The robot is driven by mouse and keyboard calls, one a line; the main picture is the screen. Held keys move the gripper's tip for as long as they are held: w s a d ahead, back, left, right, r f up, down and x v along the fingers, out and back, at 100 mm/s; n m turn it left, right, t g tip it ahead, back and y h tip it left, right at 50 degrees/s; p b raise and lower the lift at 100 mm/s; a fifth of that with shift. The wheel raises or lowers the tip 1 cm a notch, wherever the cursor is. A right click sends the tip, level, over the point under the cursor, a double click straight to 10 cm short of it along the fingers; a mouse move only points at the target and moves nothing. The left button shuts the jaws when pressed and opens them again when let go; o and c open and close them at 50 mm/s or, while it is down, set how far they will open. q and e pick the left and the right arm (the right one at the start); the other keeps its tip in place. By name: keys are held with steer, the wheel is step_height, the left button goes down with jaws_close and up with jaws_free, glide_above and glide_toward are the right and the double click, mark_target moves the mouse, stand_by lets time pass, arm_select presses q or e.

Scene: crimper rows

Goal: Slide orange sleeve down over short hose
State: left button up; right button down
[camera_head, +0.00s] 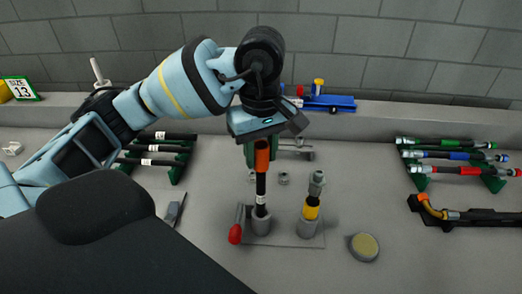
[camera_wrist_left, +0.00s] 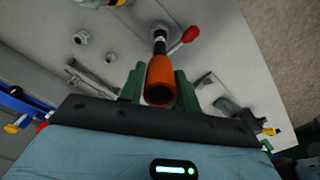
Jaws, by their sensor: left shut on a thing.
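The orange sleeve (camera_head: 262,155) is a short tube between the green fingers of my left gripper (camera_head: 259,148), which is shut on it. In the left wrist view the sleeve (camera_wrist_left: 160,80) shows its open end between the two green fingers (camera_wrist_left: 159,86). The short black hose (camera_head: 261,188) stands upright in a grey holder (camera_head: 261,224), with a white band low on it. The sleeve is in line with the hose and appears to be around its top; the exact overlap is hard to see. My right gripper is not in view.
A second holder with a yellow-banded fitting (camera_head: 311,208) stands to the right, near a round yellow-topped disc (camera_head: 364,246). A red-handled lever (camera_head: 235,234) is beside the hose. Racks of black hoses (camera_head: 160,148) and finished hoses (camera_head: 455,155) stand left and right.

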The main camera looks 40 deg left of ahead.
mark_target(261, 165)
arm_select(q)
steer(key=shift+f, duration=0.6)
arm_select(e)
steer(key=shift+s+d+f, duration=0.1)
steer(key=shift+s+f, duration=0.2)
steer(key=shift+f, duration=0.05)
arm_select(q)
steer(key=shift+f+b, duration=0.65)
steer(key=shift+f, duration=0.1)
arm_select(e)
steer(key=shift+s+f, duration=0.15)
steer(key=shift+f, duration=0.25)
